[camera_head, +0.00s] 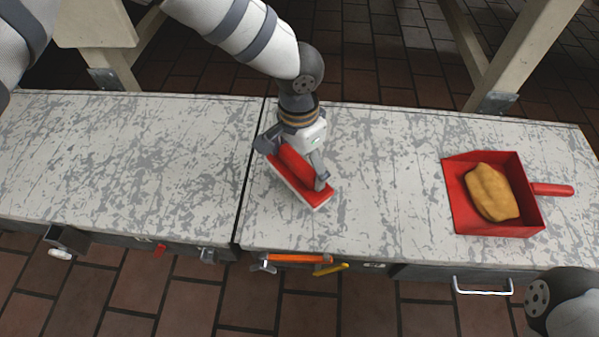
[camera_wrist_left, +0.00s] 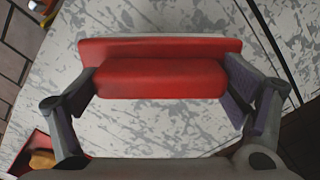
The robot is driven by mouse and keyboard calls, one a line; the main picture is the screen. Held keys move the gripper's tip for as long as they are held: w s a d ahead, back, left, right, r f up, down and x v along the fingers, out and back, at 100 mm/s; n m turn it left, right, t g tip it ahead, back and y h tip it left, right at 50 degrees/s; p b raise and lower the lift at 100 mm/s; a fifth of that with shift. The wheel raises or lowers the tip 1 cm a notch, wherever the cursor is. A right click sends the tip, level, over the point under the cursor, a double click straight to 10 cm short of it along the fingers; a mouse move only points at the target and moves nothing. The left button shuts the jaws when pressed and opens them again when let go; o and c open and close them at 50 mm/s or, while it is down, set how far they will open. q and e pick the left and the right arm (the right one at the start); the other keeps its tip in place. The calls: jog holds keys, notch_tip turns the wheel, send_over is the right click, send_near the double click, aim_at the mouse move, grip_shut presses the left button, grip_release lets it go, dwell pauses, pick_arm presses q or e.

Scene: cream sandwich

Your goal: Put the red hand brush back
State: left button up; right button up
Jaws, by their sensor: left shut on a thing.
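The red hand brush (camera_head: 299,181) is at the middle of the worktop, in my left gripper (camera_head: 294,168). It has a red body and a pale strip along its lower edge. In the left wrist view the brush (camera_wrist_left: 160,78) lies across between the two fingers of the left gripper (camera_wrist_left: 165,95), which press on its ends. I cannot tell whether the brush touches the worktop. A part of my right arm shows at the lower right of the head view, but its gripper is not in view.
A red dustpan (camera_head: 459,209) holding a tan lump (camera_head: 491,192) lies on the right of the worktop (camera_head: 390,190). A hammer with an orange handle (camera_head: 297,258) and a yellow-handled tool (camera_head: 331,268) are at the front edge. The left part of the worktop is clear.

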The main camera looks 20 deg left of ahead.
aim_at(298, 172)
pick_arm(q)
jog(key=f, duration=0.1)
jog(key=f+b, duration=0.1)
jog(key=f, duration=0.1)
jog(key=shift+w+a+f, duration=0.15)
jog(key=shift+a+f, duration=0.05)
jog(key=shift+f, duration=0.2)
jog(key=shift+c, duration=0.5)
jog(key=o, duration=0.8)
jog(key=shift+o, duration=0.2)
notch_tip(298, 172, up, 12)
jog(key=p, duration=0.4)
jog(key=shift+r, duration=0.2)
